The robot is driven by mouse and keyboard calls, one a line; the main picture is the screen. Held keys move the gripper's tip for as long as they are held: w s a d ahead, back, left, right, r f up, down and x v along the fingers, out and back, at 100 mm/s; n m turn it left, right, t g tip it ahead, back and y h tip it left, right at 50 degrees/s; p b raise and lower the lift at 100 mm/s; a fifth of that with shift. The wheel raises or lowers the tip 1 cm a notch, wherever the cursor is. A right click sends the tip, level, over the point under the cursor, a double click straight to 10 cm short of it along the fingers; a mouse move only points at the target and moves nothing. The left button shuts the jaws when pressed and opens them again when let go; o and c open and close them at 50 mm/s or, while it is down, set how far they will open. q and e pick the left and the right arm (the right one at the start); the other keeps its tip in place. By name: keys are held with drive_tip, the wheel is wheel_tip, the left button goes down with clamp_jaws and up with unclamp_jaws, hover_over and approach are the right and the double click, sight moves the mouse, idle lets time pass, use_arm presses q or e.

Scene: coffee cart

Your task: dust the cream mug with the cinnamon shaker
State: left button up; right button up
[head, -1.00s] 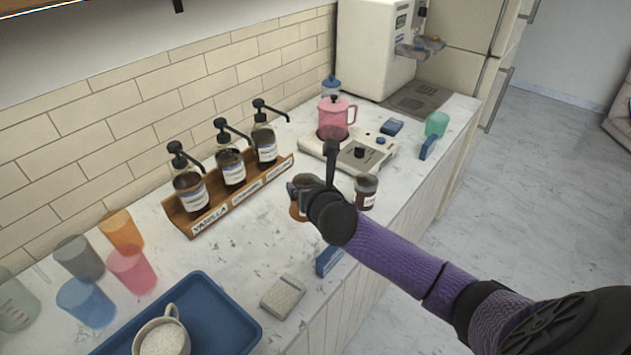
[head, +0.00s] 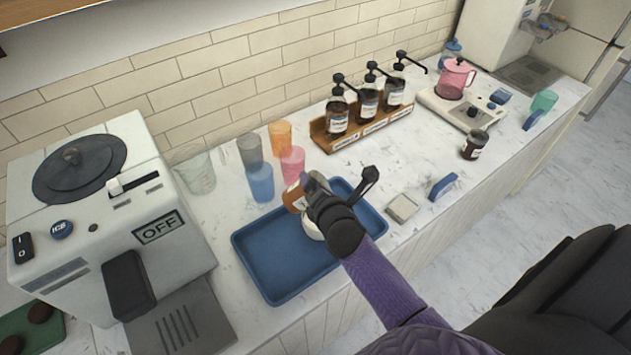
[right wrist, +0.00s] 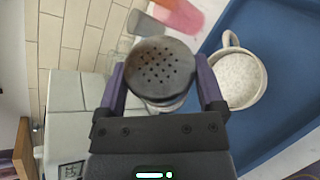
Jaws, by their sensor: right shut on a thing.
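My right gripper (head: 312,192) is shut on the cinnamon shaker (head: 294,197), a small jar with an orange-brown body. In the right wrist view its dark, perforated lid (right wrist: 160,68) faces the camera between the two fingers. The shaker looks tilted in the head view. The cream mug (head: 312,229) stands on the blue tray (head: 268,262), largely hidden behind my right gripper. The right wrist view shows the mug (right wrist: 240,82) with a pale, foamy top, just right of the shaker lid. My left gripper is not in view.
Several coloured cups, including a blue one (head: 260,183), stand behind the tray. A white machine (head: 105,200) is at the left. A wooden syrup rack (head: 345,138), a small pale box (head: 403,207) and a dark jar (head: 475,144) are to the right. The tray's left part is clear.

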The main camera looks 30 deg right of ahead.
wheel_tip(320, 180, down, 5)
drive_tip(key=m+b, duration=0.1)
drive_tip(key=b, duration=0.2)
drive_tip(key=m+t+y+b, duration=0.1)
drive_tip(key=m+b, duration=0.1)
drive_tip(key=b, duration=0.1)
drive_tip(key=shift+r+m+t+y, duration=0.2)
drive_tip(key=shift+m+t+y, duration=0.1)
drive_tip(key=shift+f+m+t+y+b, duration=0.3)
drive_tip(key=shift+f+m+t+b, duration=0.25)
drive_tip(key=shift+m+b, duration=0.35)
wheel_tip(320, 180, up, 3)
drive_tip(key=p, duration=0.2)
drive_tip(key=shift+f+p, duration=0.2)
drive_tip(key=shift+p, duration=0.2)
wheel_tip(320, 180, down, 3)
drive_tip(key=shift+r+b, duration=0.2)
drive_tip(key=shift+b, duration=0.9)
